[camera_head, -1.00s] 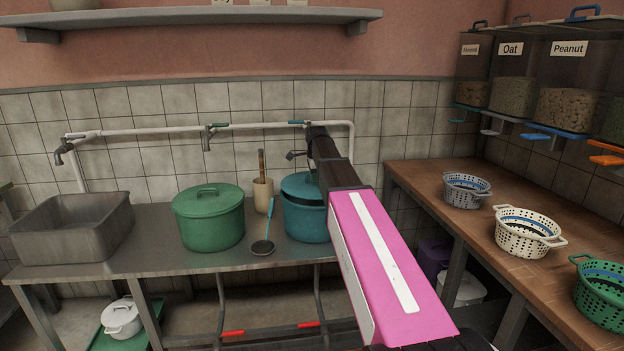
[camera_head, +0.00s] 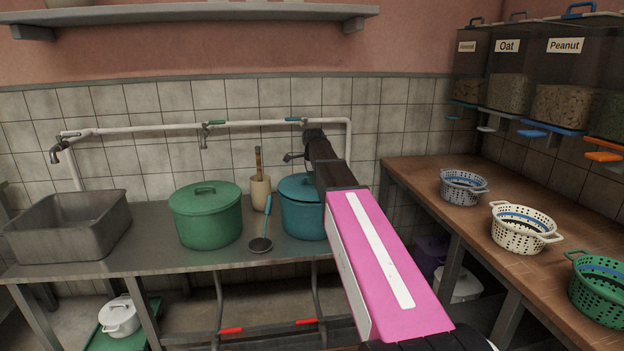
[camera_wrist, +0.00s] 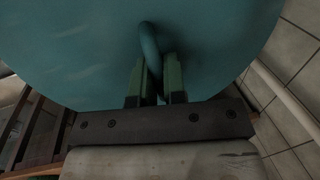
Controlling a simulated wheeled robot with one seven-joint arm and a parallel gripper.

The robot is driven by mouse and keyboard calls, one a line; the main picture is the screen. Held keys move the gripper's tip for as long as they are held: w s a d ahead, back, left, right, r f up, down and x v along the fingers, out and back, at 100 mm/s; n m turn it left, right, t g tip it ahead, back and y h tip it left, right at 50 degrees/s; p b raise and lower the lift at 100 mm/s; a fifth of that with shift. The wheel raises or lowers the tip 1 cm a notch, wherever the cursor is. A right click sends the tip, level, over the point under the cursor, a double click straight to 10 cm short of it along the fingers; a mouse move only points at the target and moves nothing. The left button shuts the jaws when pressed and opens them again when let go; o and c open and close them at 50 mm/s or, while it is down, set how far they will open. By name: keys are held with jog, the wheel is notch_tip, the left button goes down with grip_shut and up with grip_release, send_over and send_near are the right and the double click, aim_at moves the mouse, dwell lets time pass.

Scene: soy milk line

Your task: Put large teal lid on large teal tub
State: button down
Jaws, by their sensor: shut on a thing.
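The large teal tub (camera_head: 303,219) stands on the metal table, to the right of the green tub. The large teal lid (camera_head: 297,186) is at the tub's mouth and looks nearly level, with no clear gap at the visible left side. My arm hides the right part of tub and lid. In the wrist view the lid (camera_wrist: 75,50) fills the upper picture. My gripper (camera_wrist: 157,75) is shut on the lid's loop handle. Its green fingers stand on either side of the handle. Whether the lid is fully seated all round cannot be seen.
A green lidded tub (camera_head: 206,218), a ladle (camera_head: 263,228) and a beige utensil holder (camera_head: 260,193) stand close left of the teal tub. A pipe with taps (camera_head: 240,125) runs behind. A wooden counter (camera_head: 420,180) with colanders is at the right.

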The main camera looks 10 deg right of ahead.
aim_at(313, 186)
jog(key=shift+f, duration=0.5)
jog(key=c, duration=1.1)
grip_release()
notch_tip(313, 186, up, 10)
jog(key=s, duration=0.2)
jog(key=shift+r, duration=0.25)
jog(key=shift+s, duration=0.1)
